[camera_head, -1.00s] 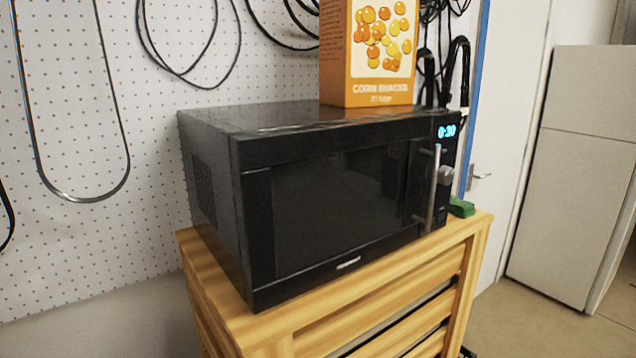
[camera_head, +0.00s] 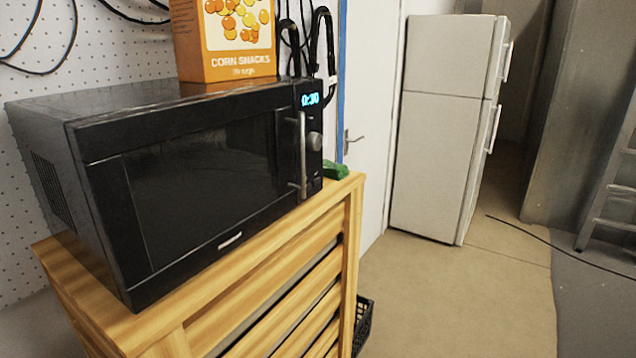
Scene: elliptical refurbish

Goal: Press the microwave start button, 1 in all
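A black microwave (camera_head: 205,180) stands on a slatted wooden cabinet (camera_head: 270,262) at the left of the head view. Its door is shut and has a silver vertical handle (camera_head: 302,155). The narrow control panel at its right end has a lit blue display (camera_head: 310,99) that reads 0:30, and a round knob (camera_head: 314,141) below it. A small dark area lies under the knob, and I cannot make out the start button clearly. Neither of my grippers is in view.
An orange corn snacks box (camera_head: 225,62) stands on the microwave. A green item (camera_head: 336,170) lies on the cabinet's right end. A black crate (camera_head: 363,324) sits on the floor beside the cabinet. A white fridge (camera_head: 440,150) stands behind. The floor (camera_head: 460,300) at the right is mostly clear.

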